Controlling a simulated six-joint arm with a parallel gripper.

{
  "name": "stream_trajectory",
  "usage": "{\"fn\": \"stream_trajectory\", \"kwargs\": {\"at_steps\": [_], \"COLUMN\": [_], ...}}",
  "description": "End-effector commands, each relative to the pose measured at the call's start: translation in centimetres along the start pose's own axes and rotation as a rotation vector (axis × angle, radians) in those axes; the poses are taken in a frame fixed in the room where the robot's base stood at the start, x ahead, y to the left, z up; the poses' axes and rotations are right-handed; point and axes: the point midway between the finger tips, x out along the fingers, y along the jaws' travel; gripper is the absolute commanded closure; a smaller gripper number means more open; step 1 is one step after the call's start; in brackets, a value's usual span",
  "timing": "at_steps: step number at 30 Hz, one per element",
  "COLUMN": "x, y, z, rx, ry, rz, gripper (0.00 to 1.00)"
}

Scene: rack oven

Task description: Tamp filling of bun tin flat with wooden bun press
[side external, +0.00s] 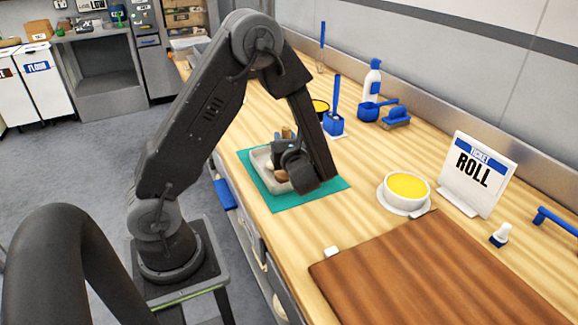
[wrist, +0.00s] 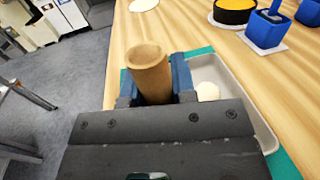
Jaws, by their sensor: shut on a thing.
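My gripper (side external: 284,160) is low over the pale tray (side external: 259,163) on the teal mat (side external: 258,188). In the wrist view, my gripper (wrist: 154,84) is shut on the wooden bun press (wrist: 148,72), a brown cylinder between its blue fingers. The press's top (side external: 287,131) shows above the gripper in the side view. The tray (wrist: 262,124) also shows in the wrist view, with a small whitish round thing (wrist: 208,91) in it. I cannot make out the bun tin or its filling. The press's lower end is hidden, so I cannot tell what it touches.
A white bowl of yellow liquid (side external: 406,188) stands on a saucer, with a ROLL sign (side external: 474,174) behind it. A brown board (side external: 440,270) lies at the front. Blue holders, a bottle (side external: 372,82) and a brush (side external: 396,116) stand near the wall. Bare wood lies right of the mat.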

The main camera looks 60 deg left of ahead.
Motion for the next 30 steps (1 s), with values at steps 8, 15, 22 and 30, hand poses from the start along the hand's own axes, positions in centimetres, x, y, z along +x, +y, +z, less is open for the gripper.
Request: {"fn": "stream_trajectory", "kwargs": {"at_steps": [8, 15, 22, 30], "x": [0.0, 0.0, 0.0, 0.0], "y": [0.0, 0.0, 0.0, 0.0], "z": [-0.1, 1.2, 3.1, 3.5], "rx": [0.001, -0.003, -0.002, 0.001], "ry": [0.003, 0.002, 0.001, 0.001], "rz": [-0.001, 0.0, 0.0, 0.0], "gripper": [1.0, 1.0, 1.0, 1.0]}}
